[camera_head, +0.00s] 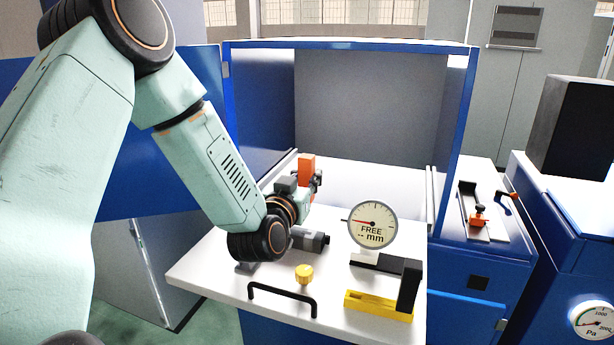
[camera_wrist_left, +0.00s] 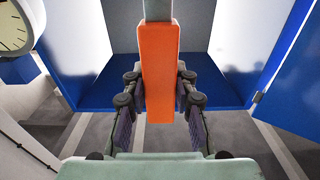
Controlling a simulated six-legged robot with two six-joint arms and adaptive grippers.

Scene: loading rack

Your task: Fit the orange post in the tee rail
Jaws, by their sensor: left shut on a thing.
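The orange post (camera_head: 307,168) is upright between the fingers of my left gripper (camera_head: 315,184), above the white tabletop. In the left wrist view the orange post (camera_wrist_left: 158,75) fills the gap between the two dark fingers of my left gripper (camera_wrist_left: 158,98), which is shut on it. A grey piece (camera_wrist_left: 158,9) shows at the far end of the post; I cannot tell whether it belongs to it. I cannot pick out the tee rail with certainty. My right gripper is not in view.
A dial gauge (camera_head: 372,224) marked FREE mm stands right of my gripper on the white tabletop (camera_head: 225,270). A yellow fixture (camera_head: 378,306), yellow knob (camera_head: 304,274) and black handle (camera_head: 282,299) are nearer. A blue frame (camera_head: 455,140) surrounds the bay behind.

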